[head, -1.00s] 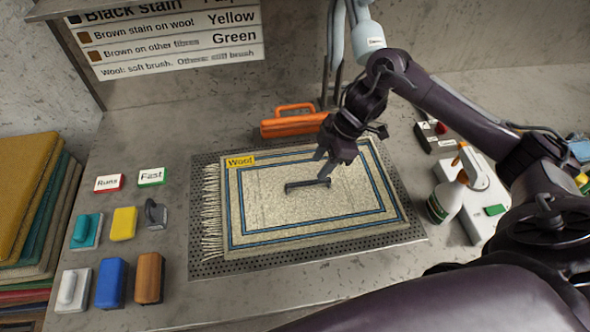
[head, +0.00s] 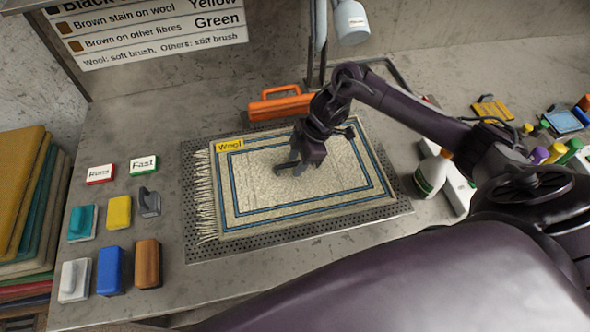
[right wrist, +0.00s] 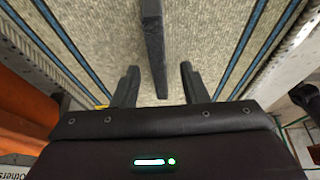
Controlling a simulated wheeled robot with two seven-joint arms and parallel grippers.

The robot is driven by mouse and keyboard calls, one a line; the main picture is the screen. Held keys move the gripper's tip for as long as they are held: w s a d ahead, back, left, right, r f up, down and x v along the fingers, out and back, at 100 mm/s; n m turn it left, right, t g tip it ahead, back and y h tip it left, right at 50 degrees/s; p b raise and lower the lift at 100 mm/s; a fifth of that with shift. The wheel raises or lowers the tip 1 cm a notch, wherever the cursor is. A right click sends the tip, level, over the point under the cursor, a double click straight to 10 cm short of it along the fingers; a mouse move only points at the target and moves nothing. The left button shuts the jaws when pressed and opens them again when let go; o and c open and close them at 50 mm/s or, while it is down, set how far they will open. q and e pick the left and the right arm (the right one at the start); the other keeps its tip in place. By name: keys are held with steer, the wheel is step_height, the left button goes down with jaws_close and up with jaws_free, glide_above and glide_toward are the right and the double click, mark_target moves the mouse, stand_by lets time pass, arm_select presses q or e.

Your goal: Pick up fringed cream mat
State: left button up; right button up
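The fringed cream mat (head: 335,180), with blue border lines, a yellow "Wool" tag and fringe on its left edge, lies flat on a perforated grey tray (head: 195,247). A dark bar sits at the mat's middle; in the right wrist view this bar (right wrist: 153,45) stands between my fingers. My right gripper (head: 292,166) is low over the mat's middle and hides part of the bar. In the right wrist view its fingers (right wrist: 156,82) are apart, with gaps visible on both sides of the bar. My left gripper is not in view.
An orange-handled tool (head: 281,106) lies behind the tray. Coloured blocks and brushes, including a blue one (head: 111,270), stand at left. A spray bottle (head: 432,174) is close to the tray's right. Folded mats (head: 20,195) are stacked at far left.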

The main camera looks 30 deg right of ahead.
steer(key=shift+f, duration=0.1)
steer(key=shift+f, duration=0.15)
stand_by(0.4)
jaws_close()
stand_by(1.3)
